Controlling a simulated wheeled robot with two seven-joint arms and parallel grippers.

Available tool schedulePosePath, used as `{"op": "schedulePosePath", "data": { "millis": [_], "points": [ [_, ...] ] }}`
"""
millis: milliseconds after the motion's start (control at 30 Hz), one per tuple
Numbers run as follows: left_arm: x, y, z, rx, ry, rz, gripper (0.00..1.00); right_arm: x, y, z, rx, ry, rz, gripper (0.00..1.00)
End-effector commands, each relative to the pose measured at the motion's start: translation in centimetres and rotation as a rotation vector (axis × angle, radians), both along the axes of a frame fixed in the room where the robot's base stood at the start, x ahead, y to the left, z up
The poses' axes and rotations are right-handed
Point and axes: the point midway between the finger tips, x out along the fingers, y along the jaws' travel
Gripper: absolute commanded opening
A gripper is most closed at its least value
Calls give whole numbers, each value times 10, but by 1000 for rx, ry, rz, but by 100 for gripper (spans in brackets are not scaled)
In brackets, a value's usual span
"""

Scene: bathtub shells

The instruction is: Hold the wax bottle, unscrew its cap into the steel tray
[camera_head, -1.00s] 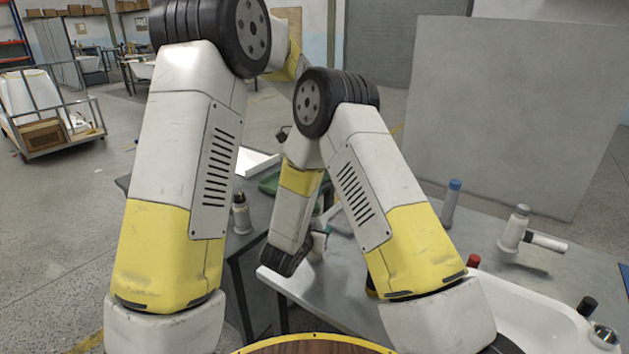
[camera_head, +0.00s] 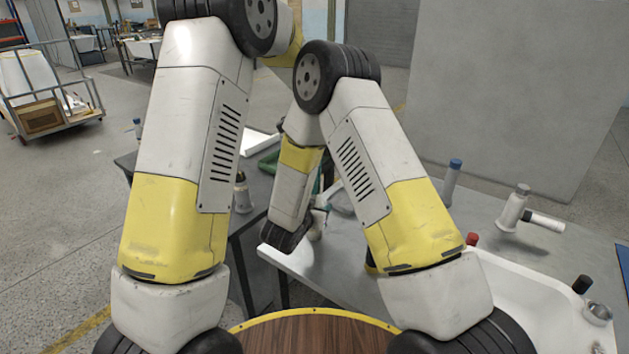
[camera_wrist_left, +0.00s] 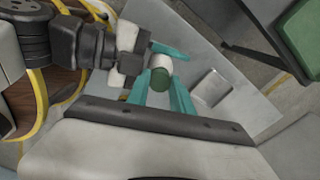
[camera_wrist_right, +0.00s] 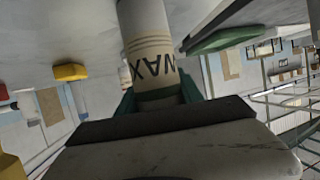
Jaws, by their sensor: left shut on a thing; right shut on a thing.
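The wax bottle (camera_wrist_right: 150,45), pale with a WAX label upside down in the picture, is gripped by its body in my right gripper (camera_wrist_right: 160,95). Part of the bottle also shows in the head view (camera_head: 316,226), mostly behind my right wrist. In the left wrist view its dark green cap (camera_wrist_left: 160,79) sits at the end of the pale bottle. My left gripper (camera_wrist_left: 161,88) has its teal fingers closed around the cap end. Whether the cap is loose cannot be seen. The steel tray (camera_wrist_left: 212,88) lies on the grey table close to the cap, its inside hard to make out.
A white bathtub shell (camera_head: 520,300) is at the right. A blue-capped bottle (camera_head: 453,180) and a pale tool with a side handle (camera_head: 515,208) stand behind it. A dark-topped bottle (camera_head: 241,192) stands left. My two arms fill the middle, close together.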

Motion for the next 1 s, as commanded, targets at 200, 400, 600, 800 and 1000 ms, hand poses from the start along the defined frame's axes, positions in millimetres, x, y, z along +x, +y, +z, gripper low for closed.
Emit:
{"op": "schedulePosePath", "data": {
  "millis": [200,400,600,800,1000],
  "points": [
    [0,0,0,0,-1,289,0,0,0,0,0,-1,0,0],
    [0,-1,1,0,-1,688,0,0,0,0,0,0,0,0],
    [1,0,1,0,-2,876,0,0,0,0,0,0,0,0],
    [1,0,1,0,-2,886,0,0,0,0,0,0,0,0],
    [1,0,1,0,-2,884,49,0,0,0,0,0,0,0]
  ]
}}
